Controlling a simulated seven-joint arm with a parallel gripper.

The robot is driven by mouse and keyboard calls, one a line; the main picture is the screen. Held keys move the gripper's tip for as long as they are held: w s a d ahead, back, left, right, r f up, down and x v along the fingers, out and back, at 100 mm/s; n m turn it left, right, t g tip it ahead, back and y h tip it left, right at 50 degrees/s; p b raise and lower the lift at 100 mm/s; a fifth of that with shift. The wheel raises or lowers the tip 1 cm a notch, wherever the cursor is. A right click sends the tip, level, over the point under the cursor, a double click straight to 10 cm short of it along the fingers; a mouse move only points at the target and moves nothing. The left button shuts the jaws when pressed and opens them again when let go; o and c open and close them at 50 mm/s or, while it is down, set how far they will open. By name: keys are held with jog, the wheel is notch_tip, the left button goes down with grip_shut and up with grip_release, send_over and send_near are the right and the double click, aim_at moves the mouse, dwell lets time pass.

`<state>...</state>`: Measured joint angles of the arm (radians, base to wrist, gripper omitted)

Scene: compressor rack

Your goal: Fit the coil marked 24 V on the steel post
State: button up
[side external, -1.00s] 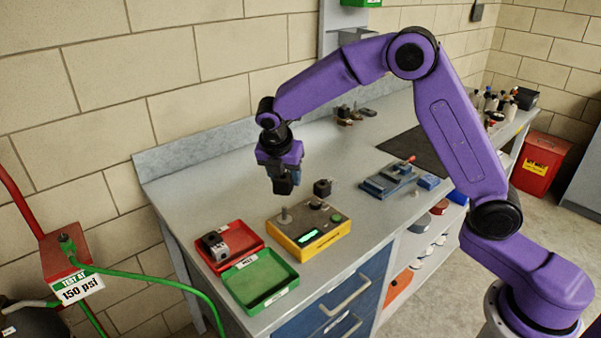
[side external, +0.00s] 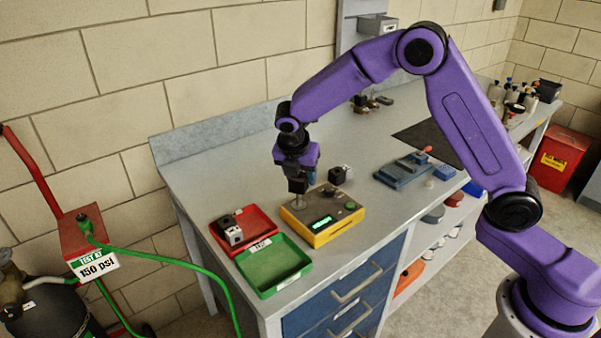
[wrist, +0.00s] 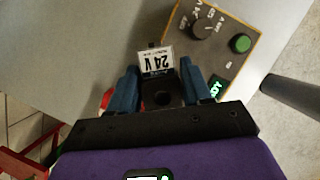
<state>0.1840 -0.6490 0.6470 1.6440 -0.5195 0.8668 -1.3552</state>
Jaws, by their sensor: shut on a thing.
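The coil marked 24 V (wrist: 157,62) is a black block with a white label, held between the blue fingers of my gripper (wrist: 160,88). In the side view the dark coil (side external: 298,185) hangs under my gripper (side external: 299,176), which is shut on it. The steel post (side external: 301,201) stands upright on the yellow and grey test box (side external: 325,220). The coil is right over the post's top; I cannot tell whether they touch. The post is hidden in the wrist view.
Another dark coil (side external: 340,174) stands on the bench behind the box. A red tray (side external: 258,215) holds coils; the green tray (side external: 275,267) beside it is empty. A blue-grey fixture (side external: 403,170) lies to the right. The wrist view shows the box's knob (wrist: 202,27) and green button (wrist: 240,43).

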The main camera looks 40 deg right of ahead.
jog(key=shift+f, duration=0.8)
dwell(0.4)
jog(key=shift+f, duration=1.2)
jog(key=shift+f, duration=0.4)
jog(key=o, duration=1.7)
jog(key=shift+r, duration=0.1)
jog(key=shift+r, duration=3.4)
